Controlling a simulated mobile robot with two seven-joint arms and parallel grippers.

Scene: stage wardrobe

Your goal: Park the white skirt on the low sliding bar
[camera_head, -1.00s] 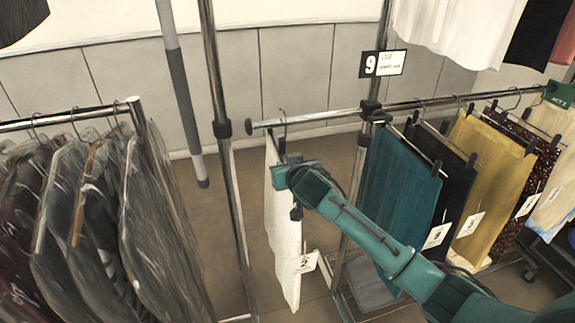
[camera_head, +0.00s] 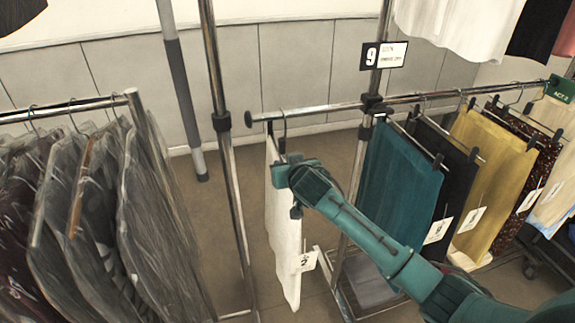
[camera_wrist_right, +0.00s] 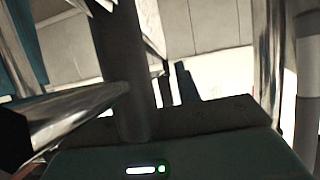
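The white skirt (camera_head: 284,235) hangs upright, nearly edge-on, near the left end of the low sliding bar (camera_head: 325,109), with a numbered tag low on it. Its dark hanger hook (camera_head: 284,124) shows at the bar; I cannot tell whether it rests its weight there. My right gripper (camera_head: 283,168) is at the skirt's hanger, just below the bar. The fingers are mostly hidden in the head view. The right wrist view shows dark finger parts (camera_wrist_right: 178,85) and the shiny bar (camera_wrist_right: 80,110) close by; the grip is unclear. My left gripper is out of view.
A teal skirt (camera_head: 397,185) and several other garments hang farther right on the bar, beyond an upright post with a "9" sign (camera_head: 384,56). A rack of covered dark garments (camera_head: 100,225) stands left. The bar is clear between the white skirt and post.

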